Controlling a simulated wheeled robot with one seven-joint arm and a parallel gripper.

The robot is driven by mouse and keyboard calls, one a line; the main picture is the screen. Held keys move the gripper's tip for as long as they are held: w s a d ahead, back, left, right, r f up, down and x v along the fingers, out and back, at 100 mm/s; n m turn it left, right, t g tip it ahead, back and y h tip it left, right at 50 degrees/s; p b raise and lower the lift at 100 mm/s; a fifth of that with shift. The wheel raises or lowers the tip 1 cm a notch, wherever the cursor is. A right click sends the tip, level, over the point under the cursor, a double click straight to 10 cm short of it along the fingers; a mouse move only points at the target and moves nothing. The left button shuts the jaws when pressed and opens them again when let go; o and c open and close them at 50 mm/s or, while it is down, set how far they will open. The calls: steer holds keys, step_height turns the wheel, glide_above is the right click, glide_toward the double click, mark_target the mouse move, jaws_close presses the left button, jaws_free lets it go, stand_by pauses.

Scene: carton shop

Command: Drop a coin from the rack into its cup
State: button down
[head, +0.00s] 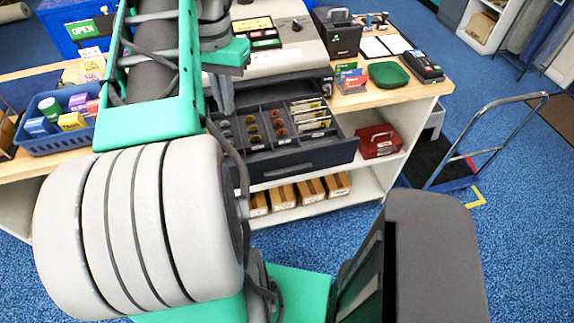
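An open dark cash drawer (300,164) juts from the grey register on the counter. Its compartments hold brownish round coins (279,123), more coins (252,128), greyish coins (226,134), and banknotes (310,115). I cannot tell which compartment is the cup. No coin rack can be made out for certain. My gripper (224,102) seems to point down by the left side of the drawer, partly hidden by my own arm. Its fingers are too small and covered to tell whether they are open or hold a coin.
A blue basket (66,141) of small boxes stands left on the counter. A black box (337,37), a green dish (389,74) and a card terminal (423,67) stand right. A red box (378,142) sits on the shelf below. A hand cart (482,150) stands right; open blue floor lies in front.

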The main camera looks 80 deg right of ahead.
step_height(320, 180, down, 6)
steer(key=b, duration=0.5)
steer(key=c, duration=2.1)
jaws_free()
steer(key=shift+c, duration=0.2)
steer(key=o, duration=0.5)
steer(key=shift+o, duration=0.2)
step_height(320, 180, up, 8)
steer(key=p, duration=0.7)
